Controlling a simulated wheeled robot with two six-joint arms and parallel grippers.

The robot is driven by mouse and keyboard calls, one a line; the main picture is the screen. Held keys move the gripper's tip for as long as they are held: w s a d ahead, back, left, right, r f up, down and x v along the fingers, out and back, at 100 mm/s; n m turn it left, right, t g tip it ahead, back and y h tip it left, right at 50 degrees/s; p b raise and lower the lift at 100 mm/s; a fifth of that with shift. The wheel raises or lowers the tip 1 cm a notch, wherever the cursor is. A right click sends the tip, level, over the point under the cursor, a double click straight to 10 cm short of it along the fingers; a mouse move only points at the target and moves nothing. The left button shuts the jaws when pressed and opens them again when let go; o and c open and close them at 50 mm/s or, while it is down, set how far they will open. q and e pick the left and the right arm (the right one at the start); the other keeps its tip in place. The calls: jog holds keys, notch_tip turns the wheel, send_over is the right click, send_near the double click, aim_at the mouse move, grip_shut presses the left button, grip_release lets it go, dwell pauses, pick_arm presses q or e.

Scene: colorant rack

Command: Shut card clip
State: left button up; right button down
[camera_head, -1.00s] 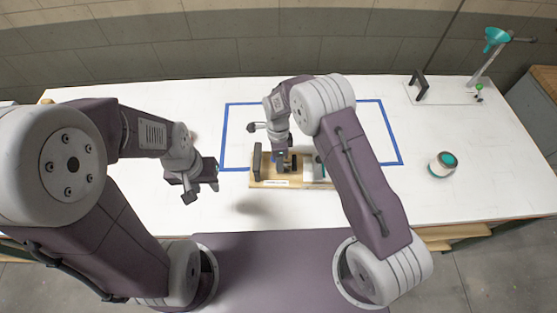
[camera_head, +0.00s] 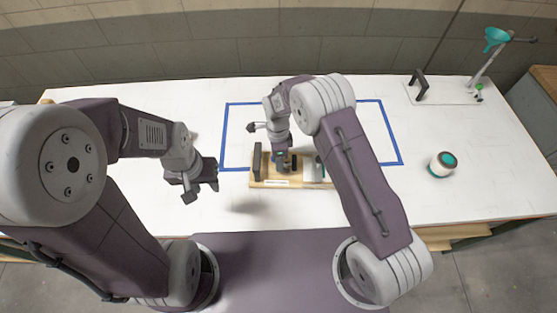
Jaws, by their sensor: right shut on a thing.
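A wooden rack board (camera_head: 290,183) lies at the front edge of the blue taped outline, with a dark upright plate (camera_head: 257,160) at its left end and a pale block (camera_head: 311,170) towards its right. The card clip cannot be made out clearly; small dark parts sit under my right gripper. My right gripper (camera_head: 281,165) points down at the middle of the board and is shut on a small part there, mostly hidden by the gripper and arm. My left gripper (camera_head: 203,190) hangs over the white table left of the board, its fingers apart and empty.
Blue tape (camera_head: 223,135) marks a rectangle on the white table (camera_head: 120,90). A white and teal jar (camera_head: 442,164) stands at the right. A stand with a teal funnel (camera_head: 495,38) and a black handle (camera_head: 419,84) are at the back right. The table's back left is clear.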

aim_at(287, 166)
jog(key=shift+d+r+y, duration=0.1)
jog(key=shift+d+y, duration=0.05)
jog(key=shift+y, duration=0.15)
jog(key=shift+d+r+y, duration=0.1)
jog(key=shift+d+y, duration=0.1)
jog(key=shift+y, duration=0.3)
jog(key=shift+d+y+b, duration=0.35)
jog(key=shift+y+b, duration=0.35)
jog(key=shift+b, duration=0.15)
jog(key=y+b, duration=0.2)
jog(key=shift+d+b, duration=0.3)
jog(key=shift+d, duration=0.1)
jog(key=shift+s+d+r+y+b, duration=0.1)
jog(key=shift+d+r+y+b, duration=0.1)
jog(key=shift+y+b, duration=0.4)
jog(key=shift+d+r+y+b, duration=0.1)
jog(key=shift+d+y+b, duration=0.05)
jog(key=shift+y+b, duration=0.4)
